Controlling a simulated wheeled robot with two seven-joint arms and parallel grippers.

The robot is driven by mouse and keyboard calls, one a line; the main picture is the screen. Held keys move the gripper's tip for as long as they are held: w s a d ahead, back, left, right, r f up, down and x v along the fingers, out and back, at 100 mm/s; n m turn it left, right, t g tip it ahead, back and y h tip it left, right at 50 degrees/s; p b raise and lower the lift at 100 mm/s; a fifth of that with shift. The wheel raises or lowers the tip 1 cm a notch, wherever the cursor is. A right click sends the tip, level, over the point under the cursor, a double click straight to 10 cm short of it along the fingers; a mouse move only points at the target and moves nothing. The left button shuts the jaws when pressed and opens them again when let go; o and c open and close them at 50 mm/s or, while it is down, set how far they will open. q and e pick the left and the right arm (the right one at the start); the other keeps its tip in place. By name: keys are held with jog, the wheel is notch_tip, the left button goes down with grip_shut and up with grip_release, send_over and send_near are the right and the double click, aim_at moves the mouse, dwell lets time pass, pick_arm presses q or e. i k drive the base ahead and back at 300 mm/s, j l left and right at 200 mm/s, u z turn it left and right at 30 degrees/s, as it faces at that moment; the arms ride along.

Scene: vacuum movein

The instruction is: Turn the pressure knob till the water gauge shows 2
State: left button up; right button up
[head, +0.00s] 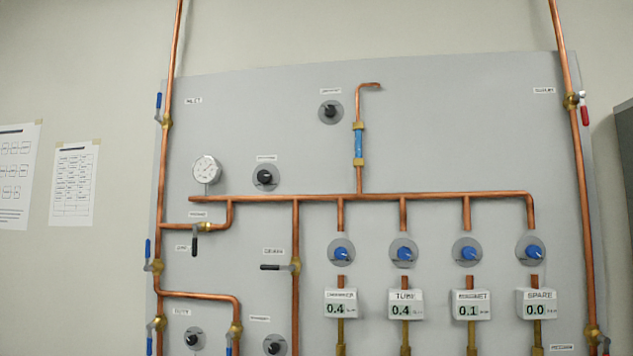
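A round white dial gauge (207,169) is mounted on the grey panel at upper left, above the horizontal copper pipe. Its needle and numbers are too small to read. A black knob (265,177) on a round grey plate sits just right of the gauge, under a small label (266,157) that I cannot read clearly. Another black knob (331,111) sits higher, left of the upright pipe with a blue section. I cannot tell from the labels which black knob sets the pressure. Neither of my grippers is in view.
The grey panel (270,110) carries copper pipes and lever valves. Several blue knobs (404,253) sit in a row above digital readouts (405,305) showing 0.4, 0.4, 0.1 and 0.0. More black knobs (194,340) are at lower left. Paper sheets (74,184) hang on the left wall.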

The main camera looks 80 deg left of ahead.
aim_at(264, 176)
jog(key=u, duration=3)
